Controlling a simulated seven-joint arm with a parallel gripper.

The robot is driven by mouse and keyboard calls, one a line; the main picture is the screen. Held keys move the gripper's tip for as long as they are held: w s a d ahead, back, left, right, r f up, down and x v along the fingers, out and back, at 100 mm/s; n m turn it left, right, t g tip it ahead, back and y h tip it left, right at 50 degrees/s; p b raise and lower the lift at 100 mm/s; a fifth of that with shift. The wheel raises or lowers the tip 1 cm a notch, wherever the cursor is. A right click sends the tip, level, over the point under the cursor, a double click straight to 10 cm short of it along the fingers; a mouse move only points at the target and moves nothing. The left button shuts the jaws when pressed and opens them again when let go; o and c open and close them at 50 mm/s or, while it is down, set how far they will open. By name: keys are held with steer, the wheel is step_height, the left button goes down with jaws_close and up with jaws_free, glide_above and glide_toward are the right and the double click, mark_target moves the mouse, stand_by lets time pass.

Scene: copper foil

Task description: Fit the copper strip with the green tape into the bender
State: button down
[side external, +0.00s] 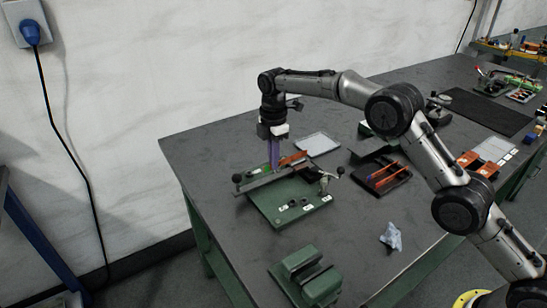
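The bender is a green base plate (268,208) with a metal bar across its back and black-knobbed levers at both ends. It stands on the dark table near the left edge. A copper-coloured strip (293,158) shows at the bar's back side, with a small green patch (265,167) to its left that may be the tape. My gripper (275,168) points down over the back of the bender, its purple fingers right at the strip. The fingers overlap in this view, so I cannot tell whether they hold the strip. Whether the strip touches the bender is unclear.
A pale flat tray (317,144) lies behind the bender. A black tray with red-orange tools (386,177) is to the right. A green vise-like block (306,278) stands at the front, and a crumpled pale cloth (391,236) lies right of centre.

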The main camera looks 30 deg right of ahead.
steer(key=shift+f, duration=1.45)
stand_by(2.0)
steer(key=c, duration=1.4)
jaws_free()
steer(key=shift+r, duration=0.1)
steer(key=shift+r, duration=1.45)
steer(key=shift+o, duration=0.3)
steer(key=o, duration=0.5)
